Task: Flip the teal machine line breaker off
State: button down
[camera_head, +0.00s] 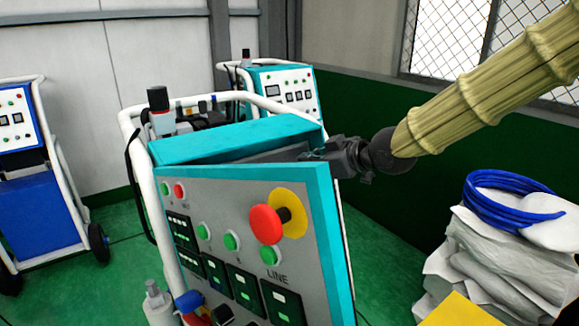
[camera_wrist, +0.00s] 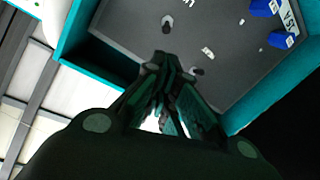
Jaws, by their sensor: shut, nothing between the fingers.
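The teal machine (camera_head: 235,139) stands in the middle of the head view, and its front panel (camera_head: 222,175) hangs ajar. The panel carries a red knob on a yellow disc, green buttons, black switch blocks and the word LINE. My gripper (camera_head: 312,154) reaches from the right into the gap behind the panel, its tips partly hidden. In the wrist view my gripper (camera_wrist: 172,62) is shut and empty, in front of a grey inner plate (camera_wrist: 215,35). A small dark lever-like part (camera_wrist: 168,24) sits on that plate, just beyond the fingertips. I cannot tell which part is the breaker.
Blue blocks (camera_wrist: 281,40) sit at the plate's right, inside teal walls. A second teal machine (camera_head: 285,88) stands behind, a blue one (camera_head: 40,205) at left. Bags (camera_head: 500,265) with a blue hose (camera_head: 508,212) lie at right.

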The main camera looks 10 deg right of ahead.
jog(key=shift+w, duration=0.1)
jog(key=p+x, duration=0.3)
jog(key=x, duration=0.6)
jog(key=shift+w+a+f, duration=0.2)
jog(key=shift+w, duration=0.05)
jog(key=shift+w+a+f+b, duration=0.1)
jog(key=shift+f+b, duration=0.15)
jog(key=shift+b, duration=0.25)
